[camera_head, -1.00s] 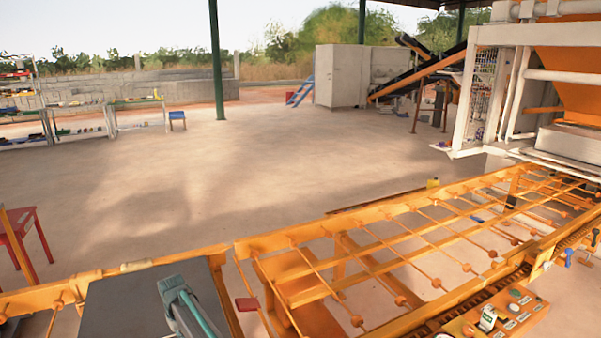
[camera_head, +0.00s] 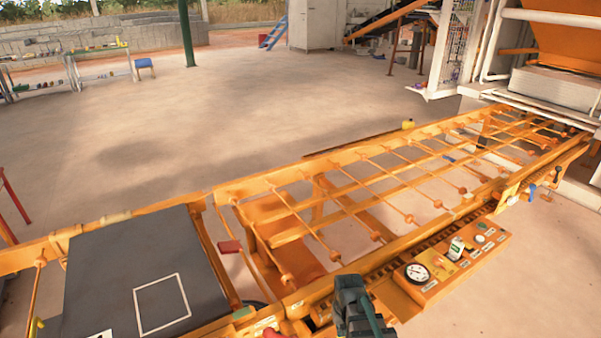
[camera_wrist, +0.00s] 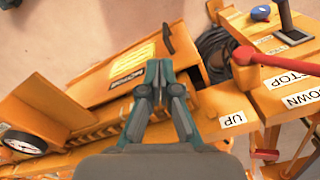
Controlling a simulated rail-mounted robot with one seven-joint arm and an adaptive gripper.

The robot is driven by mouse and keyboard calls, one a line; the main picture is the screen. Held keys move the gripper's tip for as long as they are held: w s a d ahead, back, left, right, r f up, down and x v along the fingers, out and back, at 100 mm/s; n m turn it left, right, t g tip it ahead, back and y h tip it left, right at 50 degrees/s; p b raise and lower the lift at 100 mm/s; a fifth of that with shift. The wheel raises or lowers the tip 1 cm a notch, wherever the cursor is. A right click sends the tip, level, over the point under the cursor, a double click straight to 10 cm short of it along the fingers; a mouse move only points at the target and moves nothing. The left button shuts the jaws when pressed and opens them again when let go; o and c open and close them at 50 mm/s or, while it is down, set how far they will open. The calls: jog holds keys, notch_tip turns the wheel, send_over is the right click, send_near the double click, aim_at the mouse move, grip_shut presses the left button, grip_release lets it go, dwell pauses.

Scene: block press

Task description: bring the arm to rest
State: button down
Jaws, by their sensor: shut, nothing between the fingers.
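My gripper (camera_wrist: 160,72) is shut and empty in the wrist view, its teal fingers together at the tips. It is over the orange machine frame, with a red lever (camera_wrist: 280,62) to its right and labels reading UP, STOP and DOWN beside it. In the head view a dark green-grey part of my arm (camera_head: 358,308) shows at the bottom edge, left of and below the control panel (camera_head: 450,262); the fingertips cannot be made out there.
A dark plate (camera_head: 100,265) with a white square outline lies at the left. The orange roller frame (camera_head: 350,245) runs to the press (camera_head: 560,85) at the upper right. A gauge (camera_wrist: 25,142) and a black cable (camera_wrist: 213,55) are near my gripper. Open floor lies behind.

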jog(key=s+d+m, duration=0.1)
jog(key=s+d, duration=0.3)
jog(key=s, duration=0.1)
jog(key=s+f+g, duration=0.3)
jog(key=s+f, duration=0.6)
jog(key=s, duration=0.5)
jog(key=s+f+g, duration=0.3)
jog(key=s+f, duration=0.6)
jog(key=s, duration=0.5)
jog(key=shift+s+g, duration=0.3)
jog(key=shift+g, duration=0.1)
jog(key=shift+f, duration=0.1)
